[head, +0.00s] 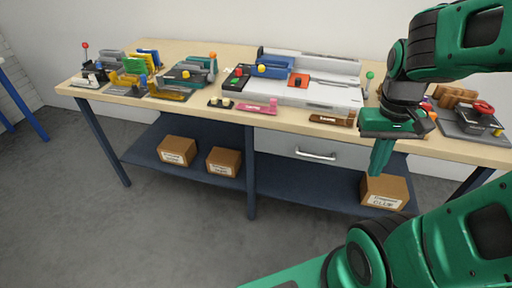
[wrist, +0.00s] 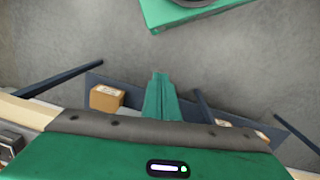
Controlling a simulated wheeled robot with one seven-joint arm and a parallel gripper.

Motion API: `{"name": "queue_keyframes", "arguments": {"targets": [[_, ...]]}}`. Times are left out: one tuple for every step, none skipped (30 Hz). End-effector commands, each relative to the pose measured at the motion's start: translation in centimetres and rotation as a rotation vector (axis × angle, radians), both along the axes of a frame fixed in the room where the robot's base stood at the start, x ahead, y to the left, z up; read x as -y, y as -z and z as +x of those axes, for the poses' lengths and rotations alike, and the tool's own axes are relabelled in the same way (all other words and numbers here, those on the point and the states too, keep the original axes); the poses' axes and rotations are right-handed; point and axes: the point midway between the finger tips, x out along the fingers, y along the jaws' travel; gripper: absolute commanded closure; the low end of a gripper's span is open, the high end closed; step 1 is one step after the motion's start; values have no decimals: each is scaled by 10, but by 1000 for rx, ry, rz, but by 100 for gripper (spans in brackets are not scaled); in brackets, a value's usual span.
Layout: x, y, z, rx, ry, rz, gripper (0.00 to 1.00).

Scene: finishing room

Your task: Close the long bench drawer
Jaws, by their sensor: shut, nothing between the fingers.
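The long bench drawer (head: 285,142) is a light grey front under the tabletop, right of the bench's middle leg, with a silver bar handle (head: 315,154). No inside of the drawer shows; I cannot tell whether its front stands slightly out or is flush. My gripper (head: 377,174) is green, points down and is shut and empty. It is to the right of the handle, in front of the drawer's right end, which it and my arm partly hide. I cannot tell if it touches the drawer. In the wrist view its closed fingers (wrist: 160,77) show in the middle; the drawer is not clearly seen there.
The wooden workbench (head: 220,105) carries several clamps and tools, and a long grey machine (head: 305,92). Cardboard boxes (head: 178,151) stand on the dark lower shelf (head: 285,190), one (head: 384,191) just below my gripper.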

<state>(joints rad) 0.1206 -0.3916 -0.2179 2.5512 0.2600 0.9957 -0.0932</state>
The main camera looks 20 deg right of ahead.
Motion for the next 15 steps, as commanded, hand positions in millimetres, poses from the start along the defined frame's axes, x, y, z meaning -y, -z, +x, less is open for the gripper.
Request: {"name": "queue_keyframes", "arguments": {"targets": [[0, 8, 9, -33, -49, -19, 100], [1, 13, 15, -49, -77, -34, 100], [2, 19, 23, -71, -119, -54, 100], [3, 24, 29, -89, -151, -71, 100], [3, 29, 35, -106, -182, -88, 100], [4, 35, 43, -128, -226, -112, 100], [5, 40, 49, -144, -258, -131, 100], [5, 44, 54, -160, -291, -149, 100], [5, 51, 62, -183, -336, -176, 100], [5, 56, 68, -201, -370, -196, 100], [4, 61, 73, -218, -407, -217, 100], [4, 67, 81, -240, -453, -246, 100], [3, 71, 87, -257, -489, -267, 100], [2, 76, 92, -274, -526, -290, 100], [1, 82, 100, -297, -574, -321, 100]]}}
